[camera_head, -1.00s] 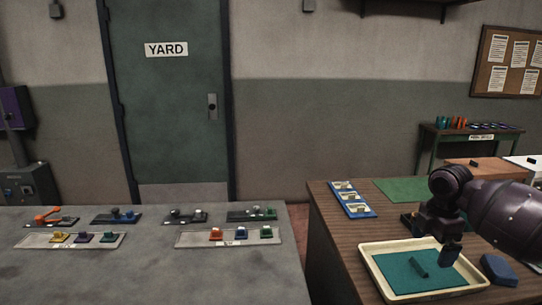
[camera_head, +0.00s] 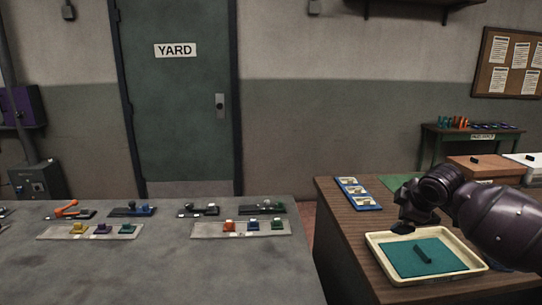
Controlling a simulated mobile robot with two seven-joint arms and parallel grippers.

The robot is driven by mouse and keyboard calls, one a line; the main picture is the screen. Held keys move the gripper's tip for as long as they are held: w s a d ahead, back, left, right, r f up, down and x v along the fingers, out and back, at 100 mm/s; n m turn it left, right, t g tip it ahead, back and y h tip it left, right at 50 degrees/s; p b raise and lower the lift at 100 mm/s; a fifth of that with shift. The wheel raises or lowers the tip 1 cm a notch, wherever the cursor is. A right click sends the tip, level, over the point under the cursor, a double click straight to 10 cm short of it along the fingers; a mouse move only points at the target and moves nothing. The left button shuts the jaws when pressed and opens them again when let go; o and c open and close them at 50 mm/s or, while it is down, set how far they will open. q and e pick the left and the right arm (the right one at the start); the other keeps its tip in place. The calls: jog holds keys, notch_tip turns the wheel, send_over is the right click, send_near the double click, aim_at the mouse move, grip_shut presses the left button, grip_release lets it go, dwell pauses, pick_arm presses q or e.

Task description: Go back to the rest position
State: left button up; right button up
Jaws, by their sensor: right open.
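My right arm comes in from the right edge, over the wooden table. Its gripper (camera_head: 405,226) is open and empty, just above the far left part of the cream tray (camera_head: 384,282). The tray holds a teal mat (camera_head: 440,262) with a small dark green piece (camera_head: 422,254) lying on it, apart from the gripper. My left gripper is not in view.
A blue rack (camera_head: 357,193) with pale cards and a green mat (camera_head: 397,182) lie on the wooden table (camera_head: 345,240). The grey table (camera_head: 190,270) on the left bears several lever fixtures and two pale strips with coloured blocks. Its front is clear.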

jog(key=s+a+f+m+t+y, duration=0.4)
jog(key=s+a+f+m+t, duration=0.15)
jog(key=s+a+f, duration=0.4)
jog(key=s+d+f+m+g+h, duration=0.1)
jog(key=s+f+m+h, duration=0.1)
jog(key=s+f, duration=0.9)
jog(key=s+d+f+m+g+h, duration=0.1)
jog(key=s+f+m, duration=0.4)
jog(key=s+f, duration=0.6)
jog(key=s+d+h, duration=0.1)
jog(key=s, duration=0.6)
jog(key=shift+d+f+h, duration=0.3)
jog(key=shift+f+h, duration=0.05)
jog(key=shift+h, duration=0.05)
